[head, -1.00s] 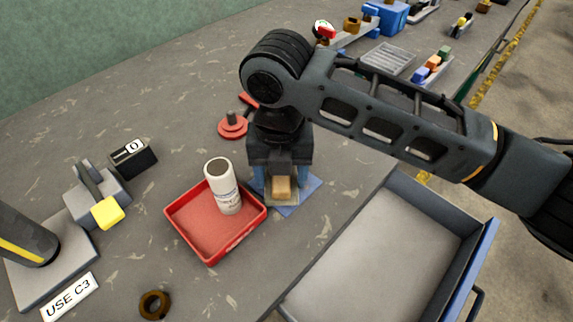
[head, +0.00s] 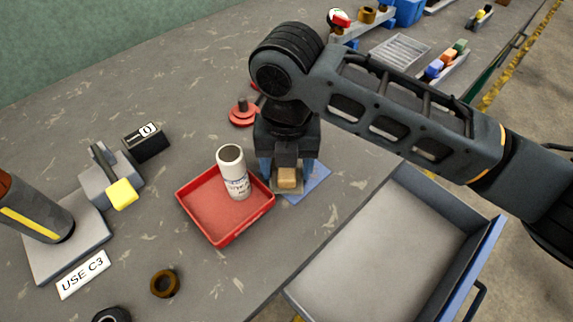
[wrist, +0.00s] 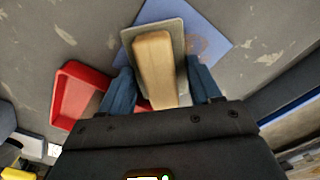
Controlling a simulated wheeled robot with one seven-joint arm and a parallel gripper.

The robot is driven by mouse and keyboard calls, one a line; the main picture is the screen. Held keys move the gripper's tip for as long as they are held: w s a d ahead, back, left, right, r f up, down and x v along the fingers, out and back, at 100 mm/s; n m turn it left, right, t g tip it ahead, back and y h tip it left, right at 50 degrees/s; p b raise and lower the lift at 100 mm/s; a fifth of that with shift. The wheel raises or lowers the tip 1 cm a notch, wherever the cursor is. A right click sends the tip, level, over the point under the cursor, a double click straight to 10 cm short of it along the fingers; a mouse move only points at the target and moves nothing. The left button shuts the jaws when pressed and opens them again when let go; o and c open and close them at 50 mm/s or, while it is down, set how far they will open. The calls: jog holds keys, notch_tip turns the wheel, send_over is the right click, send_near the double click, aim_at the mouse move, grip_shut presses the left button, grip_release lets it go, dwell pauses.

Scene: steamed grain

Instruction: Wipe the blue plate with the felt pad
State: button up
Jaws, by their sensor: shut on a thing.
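The blue plate (head: 313,184) is a thin flat square on the grey bench, also seen in the wrist view (wrist: 218,24). A brownish smudge (wrist: 217,46) shows on it beside the pad. The felt pad (head: 274,187) is a grey square with a wooden block handle (wrist: 155,65). It overlaps the left part of the plate and reaches past its left edge; I cannot tell how firmly it touches. My gripper (head: 287,173) points down from above with its blue fingers either side of the handle, shut on it. The plate's far part is hidden by my gripper.
A red knobbed piece (head: 242,115) is behind. An open drawer (head: 375,250) juts out at the bench's front right.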

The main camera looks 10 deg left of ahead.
jog(key=shift+w+d, duration=0.9)
jog(key=shift+w, duration=0.25)
jog(key=shift+w+d, duration=0.9)
jog(key=shift+w, duration=0.2)
jog(key=shift+s, duration=0.15)
